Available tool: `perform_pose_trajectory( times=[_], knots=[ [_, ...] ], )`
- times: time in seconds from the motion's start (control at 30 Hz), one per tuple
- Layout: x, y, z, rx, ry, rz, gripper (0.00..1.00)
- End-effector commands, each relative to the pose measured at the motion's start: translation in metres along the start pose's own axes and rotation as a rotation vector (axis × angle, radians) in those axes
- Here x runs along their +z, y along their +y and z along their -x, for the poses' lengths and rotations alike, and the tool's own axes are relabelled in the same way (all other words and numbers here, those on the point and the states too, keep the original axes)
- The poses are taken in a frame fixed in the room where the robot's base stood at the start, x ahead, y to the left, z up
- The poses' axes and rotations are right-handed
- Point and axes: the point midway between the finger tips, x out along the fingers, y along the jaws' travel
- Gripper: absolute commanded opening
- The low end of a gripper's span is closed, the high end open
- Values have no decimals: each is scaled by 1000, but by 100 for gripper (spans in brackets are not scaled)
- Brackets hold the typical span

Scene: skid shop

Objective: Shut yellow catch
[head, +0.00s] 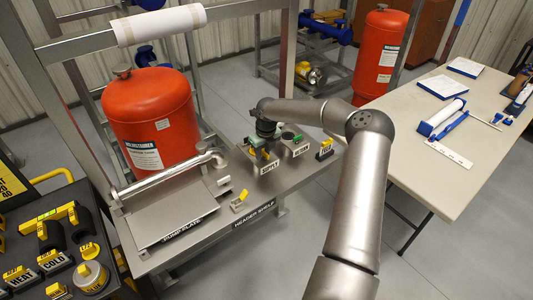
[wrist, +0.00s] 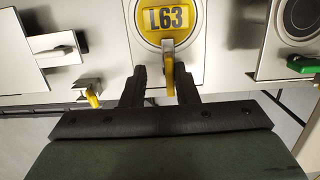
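A yellow disc marked L63 (wrist: 167,18) sits in a round port in the wrist view. A yellow lever (wrist: 169,68) hangs below it, between my gripper's fingers (wrist: 162,85). The fingers are apart, with the lever nearer the right one; I cannot tell if they touch. In the head view my gripper (head: 264,152) is over the supply block, and its fingertips are hard to make out. A small metal bracket with a yellow lever (head: 243,195) stands on the header shelf left of the gripper. A similar yellow piece (wrist: 93,98) shows left of the fingers in the wrist view.
A green lever (wrist: 303,65) is at the neighbouring port on the right. A red tank (head: 150,115) and metal pipe (head: 165,178) stand left of my gripper. The shelf front (head: 225,232) is partly clear. A table (head: 425,125) stands right of my arm.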

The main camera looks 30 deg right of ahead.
Motion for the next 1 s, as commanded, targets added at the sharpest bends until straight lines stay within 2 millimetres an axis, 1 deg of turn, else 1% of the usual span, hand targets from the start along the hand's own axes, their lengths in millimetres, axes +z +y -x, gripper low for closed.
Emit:
perform_pose_trajectory(
  times=[0.03, 0.3, 1.0],
  knots=[
    [-4, -2, -6, 1, 10, -3, 30],
    [-4, -2, -4, 0, 11, -4, 30],
    [7, -1, 56, -1, 3, -2, 30]
  ],
)
